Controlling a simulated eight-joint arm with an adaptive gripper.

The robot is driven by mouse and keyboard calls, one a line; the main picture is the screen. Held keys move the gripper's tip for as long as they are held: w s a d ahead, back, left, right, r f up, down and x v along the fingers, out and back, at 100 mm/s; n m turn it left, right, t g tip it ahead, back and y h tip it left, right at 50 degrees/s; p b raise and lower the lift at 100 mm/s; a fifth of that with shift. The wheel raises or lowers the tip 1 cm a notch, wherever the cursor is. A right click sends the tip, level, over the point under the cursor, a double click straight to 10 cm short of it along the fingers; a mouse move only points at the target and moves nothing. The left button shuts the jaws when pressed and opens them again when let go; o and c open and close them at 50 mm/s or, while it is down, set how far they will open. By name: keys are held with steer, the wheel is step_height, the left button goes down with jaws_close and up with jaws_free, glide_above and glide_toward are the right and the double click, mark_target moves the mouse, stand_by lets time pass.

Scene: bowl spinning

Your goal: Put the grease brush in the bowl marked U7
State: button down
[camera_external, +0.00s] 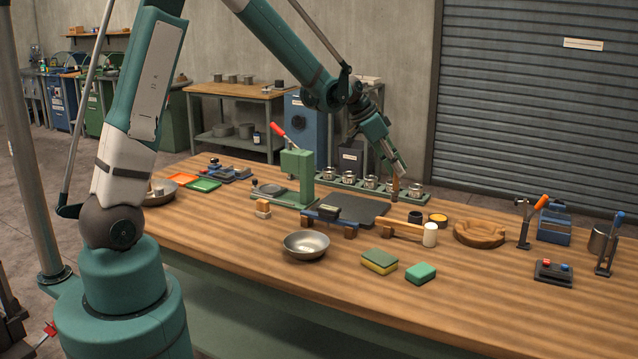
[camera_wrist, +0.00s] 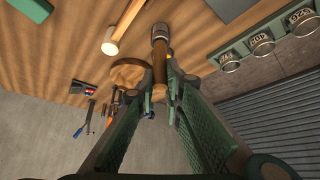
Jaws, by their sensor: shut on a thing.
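My gripper (camera_external: 399,172) is low over the back middle of the workbench, near the green rack of small metal cups. It is shut on the grease brush (camera_external: 395,189), which hangs below the fingertips. In the wrist view the brush (camera_wrist: 160,60) shows as a brown handle with a dark end, between the fingertips (camera_wrist: 165,78). Whether its lower end touches anything is unclear. Small metal cups (camera_external: 371,181) stand along the rack (camera_external: 404,196); their labels (camera_wrist: 261,39) are too small to read surely. A metal bowl (camera_external: 306,246) sits nearer the front, with no readable mark.
A green press (camera_external: 297,170) stands left. Sponges (camera_external: 380,262) lie in front.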

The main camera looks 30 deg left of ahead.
steer(key=s+a+m+g+p, duration=0.1)
steer(key=s+a+m, duration=0.1)
steer(key=s+a, duration=0.3)
steer(key=s+a+r+m+g+h+p, duration=0.1)
steer(key=s+a+m, duration=0.2)
steer(key=s, duration=1)
steer(key=s+a+m+g+p, duration=0.1)
steer(key=s+a+m+g, duration=0.1)
steer(key=s+a, duration=0.7)
steer(key=shift+s+a+r, duration=0.15)
steer(key=shift+r, duration=0.15)
steer(key=shift+f, duration=0.15)
steer(key=shift+f, duration=2.8)
steer(key=shift+f, duration=0.1)
steer(key=shift+f, duration=1.95)
steer(key=shift+f+b, duration=0.15)
steer(key=shift+b, duration=0.15)
